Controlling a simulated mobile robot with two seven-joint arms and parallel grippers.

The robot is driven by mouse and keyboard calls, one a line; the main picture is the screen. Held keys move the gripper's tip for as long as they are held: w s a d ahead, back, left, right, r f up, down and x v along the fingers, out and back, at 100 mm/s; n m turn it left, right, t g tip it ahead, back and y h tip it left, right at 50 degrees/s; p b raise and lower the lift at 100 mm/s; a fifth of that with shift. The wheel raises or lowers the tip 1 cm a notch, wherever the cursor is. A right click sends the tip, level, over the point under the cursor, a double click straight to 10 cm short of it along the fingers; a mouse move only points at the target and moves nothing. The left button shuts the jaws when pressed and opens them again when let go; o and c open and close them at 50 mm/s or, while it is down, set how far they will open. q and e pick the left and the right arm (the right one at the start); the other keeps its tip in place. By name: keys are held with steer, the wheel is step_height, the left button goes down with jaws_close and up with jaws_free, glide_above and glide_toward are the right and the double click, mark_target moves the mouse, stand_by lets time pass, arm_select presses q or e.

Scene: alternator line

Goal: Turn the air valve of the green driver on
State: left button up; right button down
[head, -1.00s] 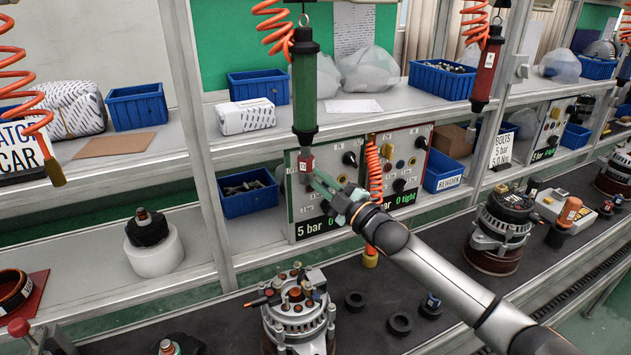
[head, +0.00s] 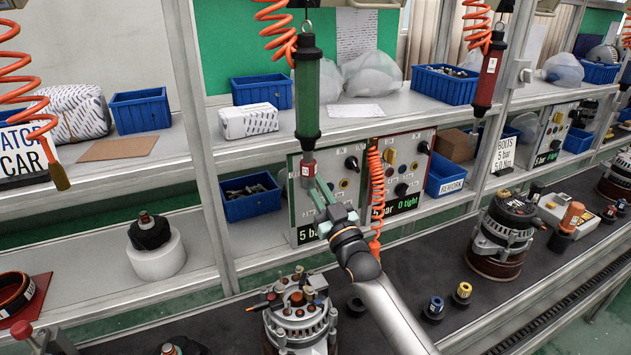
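The green driver (head: 307,95) hangs upright from an orange coiled hose in front of the green-edged panel (head: 299,217). This panel carries a black knob (head: 351,163) at its upper right. A lower black knob that showed earlier is now hidden behind my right gripper. My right gripper (head: 317,187) is raised in front of the panel, just below the driver's tip. Its finger gap is too small to read, and I cannot tell whether it touches the panel. The display under the panel reads "5 bar" and is partly covered by my arm. My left gripper is out of view.
A red driver (head: 487,70) hangs at the right, and the red-edged panel (head: 408,165) with its own knobs stands beside the green one. An orange coiled hose (head: 376,195) hangs close to my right arm. Alternators (head: 300,315) and small parts stand on the dark bench below.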

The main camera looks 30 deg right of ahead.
steer(key=shift+m+h, duration=0.4)
steer(key=shift+m, duration=0.5)
steer(key=c, duration=0.9)
jaws_free()
steer(key=b+v, duration=0.1)
steer(key=v, duration=1.1)
steer(key=shift+s+a, duration=0.15)
steer(key=shift+s, duration=0.05)
steer(key=shift+f, duration=0.2)
